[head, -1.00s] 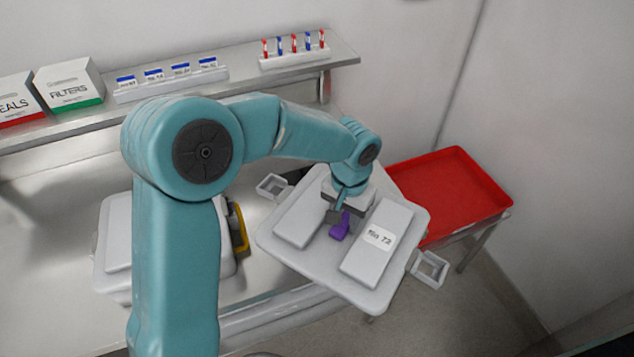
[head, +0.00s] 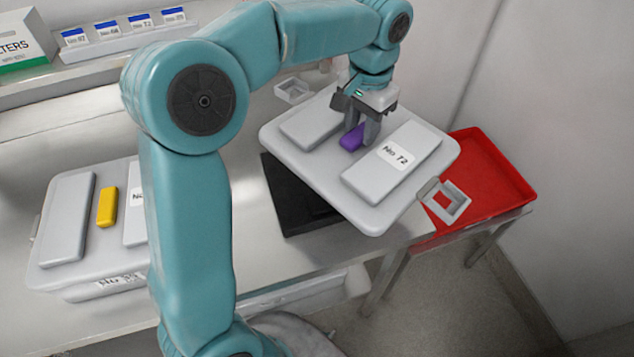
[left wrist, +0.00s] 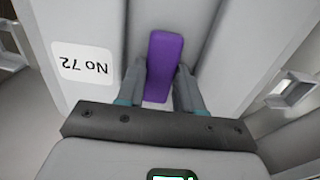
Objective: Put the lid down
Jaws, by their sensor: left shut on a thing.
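A light grey lid (head: 325,163) labelled "No 72" has two raised blocks and a purple handle (head: 351,137) between them. My left gripper (head: 362,130) comes from above and is shut on the purple handle; in the left wrist view the handle (left wrist: 164,60) sits between the two fingers. The lid is held over the right part of the steel counter and overlaps a dark flat patch (head: 288,208). Whether its underside touches anything is hidden. Square grey loops stand out at its far left (head: 293,92) and right (head: 445,200). My right gripper is not in view.
A grey case (head: 65,230) with a yellow handle (head: 107,207) stands at the left of the counter (head: 260,275), partly behind my arm. A red tray (head: 500,182) on a stand is at the right, empty where visible. A back shelf holds a white box (head: 22,42) and a labelled rack (head: 125,38).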

